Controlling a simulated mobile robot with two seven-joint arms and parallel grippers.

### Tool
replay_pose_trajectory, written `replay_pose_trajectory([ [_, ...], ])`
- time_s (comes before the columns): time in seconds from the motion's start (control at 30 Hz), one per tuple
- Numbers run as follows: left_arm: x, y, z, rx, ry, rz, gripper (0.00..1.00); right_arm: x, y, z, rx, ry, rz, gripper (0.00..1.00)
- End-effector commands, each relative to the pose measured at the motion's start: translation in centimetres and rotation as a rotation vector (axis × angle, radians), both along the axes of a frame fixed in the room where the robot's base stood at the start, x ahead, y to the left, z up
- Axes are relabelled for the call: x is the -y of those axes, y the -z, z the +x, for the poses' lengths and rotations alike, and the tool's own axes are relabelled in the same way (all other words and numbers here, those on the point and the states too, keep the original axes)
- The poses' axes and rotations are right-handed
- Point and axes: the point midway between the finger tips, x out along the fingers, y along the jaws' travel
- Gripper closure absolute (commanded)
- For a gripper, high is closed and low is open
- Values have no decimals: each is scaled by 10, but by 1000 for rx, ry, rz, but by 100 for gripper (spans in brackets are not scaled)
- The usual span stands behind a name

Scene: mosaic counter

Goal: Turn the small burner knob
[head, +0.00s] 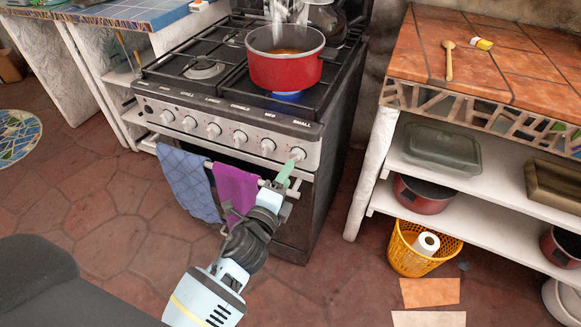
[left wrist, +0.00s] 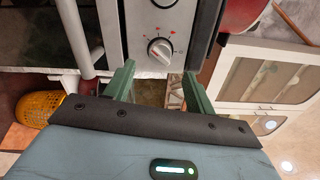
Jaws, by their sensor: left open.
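The small burner knob (head: 297,153) is the rightmost white knob on the stove's front panel, under the word SMALL. In the left wrist view the knob (left wrist: 160,50) has red marks around it, and its pointer is tilted a little off upright. My left gripper (head: 286,172) is just in front of and below the knob. Its green fingers (left wrist: 159,70) are open, one to each side below the knob, with nothing between them. I cannot tell whether a finger touches the knob. My right gripper is not in view.
A red pot (head: 285,70) steams over a blue flame (head: 286,96) on the stove. A blue towel (head: 187,180) and a purple towel (head: 236,188) hang on the oven rail near my arm. A tiled counter (head: 415,50) stands to the right, with a yellow basket (head: 408,262) below.

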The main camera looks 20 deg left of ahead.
Motion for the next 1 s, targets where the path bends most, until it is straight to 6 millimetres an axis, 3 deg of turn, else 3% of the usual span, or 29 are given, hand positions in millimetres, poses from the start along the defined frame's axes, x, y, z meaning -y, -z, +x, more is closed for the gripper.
replay_pose_trajectory([
  [0.23, -1, 0, -20, 0, 0, 0, 45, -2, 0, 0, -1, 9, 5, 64],
  [0.77, -1, 1, -21, -1, 0, -1, 45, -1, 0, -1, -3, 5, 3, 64],
  [0.87, -2, 9, -28, -23, -2, -29, 45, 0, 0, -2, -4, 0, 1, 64],
  [1.0, -7, 50, -65, -132, -18, -188, 45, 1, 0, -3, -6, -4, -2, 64],
])
